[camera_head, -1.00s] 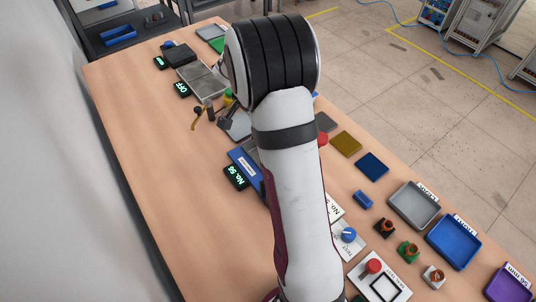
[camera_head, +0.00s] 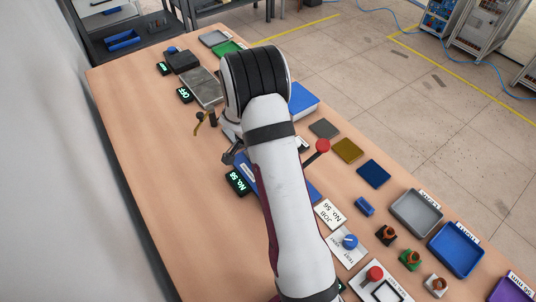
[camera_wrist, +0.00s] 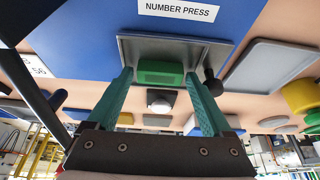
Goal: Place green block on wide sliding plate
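The green block (camera_wrist: 160,72) shows in the wrist view, against a grey plate with a raised dark edge (camera_wrist: 222,48), beside the blue body of the number press (camera_wrist: 90,30). This plate appears to be the wide sliding plate. My gripper (camera_wrist: 159,80) has two teal fingers spread on either side of the block, with a visible gap at each side. The block looks separate from the fingers. Whether it rests fully on the plate is hard to tell from this angle. In the head view my arm hides the gripper's fingertips, the block and most of that plate.
A black-handled lever (camera_wrist: 212,82) stands close to the right finger. In the head view, a red knob (camera_head: 322,146), grey (camera_head: 324,129), olive (camera_head: 347,150) and blue (camera_head: 373,173) squares lie right of my arm.

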